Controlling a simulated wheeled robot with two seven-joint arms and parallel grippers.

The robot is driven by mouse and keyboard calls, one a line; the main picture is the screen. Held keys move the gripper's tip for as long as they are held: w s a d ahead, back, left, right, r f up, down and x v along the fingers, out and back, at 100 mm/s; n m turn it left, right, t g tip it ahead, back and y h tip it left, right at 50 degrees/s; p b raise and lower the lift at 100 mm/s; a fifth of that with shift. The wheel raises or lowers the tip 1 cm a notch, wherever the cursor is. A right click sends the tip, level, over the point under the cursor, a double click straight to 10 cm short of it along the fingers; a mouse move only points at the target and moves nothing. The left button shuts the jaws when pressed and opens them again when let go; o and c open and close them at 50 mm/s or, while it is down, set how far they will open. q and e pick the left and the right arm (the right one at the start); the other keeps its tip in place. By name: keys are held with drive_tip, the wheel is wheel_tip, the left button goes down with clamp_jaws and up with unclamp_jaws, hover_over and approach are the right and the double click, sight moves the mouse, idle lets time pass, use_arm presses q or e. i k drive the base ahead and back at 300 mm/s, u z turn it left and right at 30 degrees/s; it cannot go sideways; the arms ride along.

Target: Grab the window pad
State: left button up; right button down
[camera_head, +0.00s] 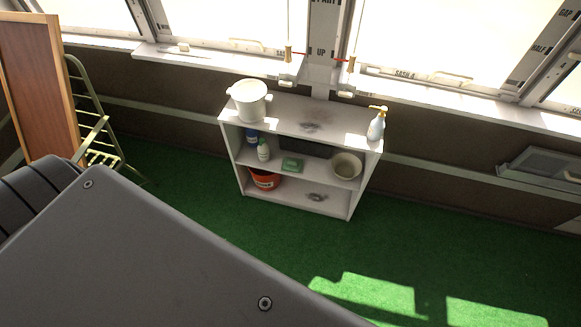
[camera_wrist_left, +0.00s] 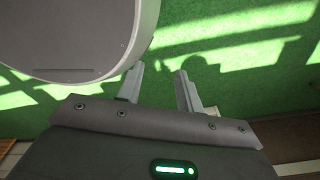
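A small green pad (camera_head: 291,164), which looks like the window pad, lies on the middle shelf of a white shelf unit (camera_head: 230,139). My left gripper (camera_wrist_left: 160,70) shows only in the left wrist view. Its two fingers are apart with nothing between them, above the green floor and well away from anything to hold. In the head view a large grey part of my body fills the lower left, and neither gripper shows. My right gripper is in neither view.
A white pot (camera_head: 250,103) and a spray bottle (camera_head: 376,125) stand on the shelf top. Bottles (camera_head: 263,149) and a bowl (camera_head: 346,166) flank the pad; an orange bucket (camera_head: 265,181) is below. A chair (camera_head: 98,140) stands left. Green floor (camera_head: 420,230) is clear.

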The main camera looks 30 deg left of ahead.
sight(289, 165)
drive_tip(key=u, duration=0.7)
drive_tip(key=i, duration=0.85)
drive_tip(key=z, duration=0.3)
drive_tip(key=k, duration=1.35)
drive_tip(key=z, duration=0.5)
drive_tip(key=i, duration=0.95)
drive_tip(key=z, duration=0.1)
